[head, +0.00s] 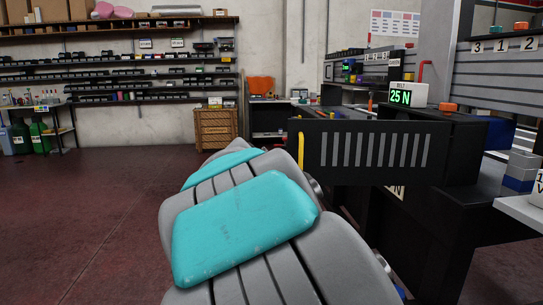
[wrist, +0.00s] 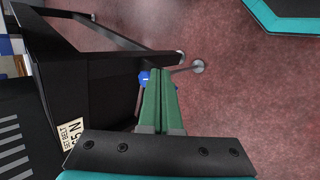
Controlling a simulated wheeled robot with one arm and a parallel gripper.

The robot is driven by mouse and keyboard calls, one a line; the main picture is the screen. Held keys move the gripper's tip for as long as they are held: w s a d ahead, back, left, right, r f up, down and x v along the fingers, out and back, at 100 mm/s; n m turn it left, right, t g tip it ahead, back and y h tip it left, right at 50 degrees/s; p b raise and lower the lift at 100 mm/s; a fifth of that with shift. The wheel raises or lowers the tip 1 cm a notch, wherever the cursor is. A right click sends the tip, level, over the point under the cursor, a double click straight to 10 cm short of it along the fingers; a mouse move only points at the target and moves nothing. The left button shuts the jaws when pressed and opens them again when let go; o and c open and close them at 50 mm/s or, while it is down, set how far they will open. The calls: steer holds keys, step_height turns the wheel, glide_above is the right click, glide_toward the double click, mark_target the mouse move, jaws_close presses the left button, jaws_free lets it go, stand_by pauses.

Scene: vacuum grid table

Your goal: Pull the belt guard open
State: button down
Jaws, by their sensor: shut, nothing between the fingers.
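The belt guard (head: 375,172) is a black panel with a row of grey vertical slots, in the head view right of centre. A yellow upright handle (head: 301,152) is at its left end. Part of the slotted panel (wrist: 14,148) shows at the left edge of the wrist view. My gripper (wrist: 161,72) has green fingers pressed together, with nothing between them. It points past the dark machine frame towards the floor, apart from the slotted panel. The handle is not clear in the wrist view, and my fingers are hidden in the head view.
A cream SET BELT label (wrist: 71,133) is on the black machine body. Dark frame legs (wrist: 120,36) run beside my fingers. Red floor (head: 85,200) is open to the left. Shelves line the back wall.

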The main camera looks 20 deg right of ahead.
steer(key=w+d+r+h, duration=0.1)
steer(key=w+r+h, duration=0.3)
steer(key=w+r, duration=0.4)
steer(key=n+t+h+p, duration=0.2)
steer(key=n+t+h, duration=0.15)
steer(key=h, duration=0.25)
glide_toward(308, 154)
steer(key=shift+m+t, duration=0.45)
steer(key=d, duration=0.4)
steer(key=shift+d, duration=0.25)
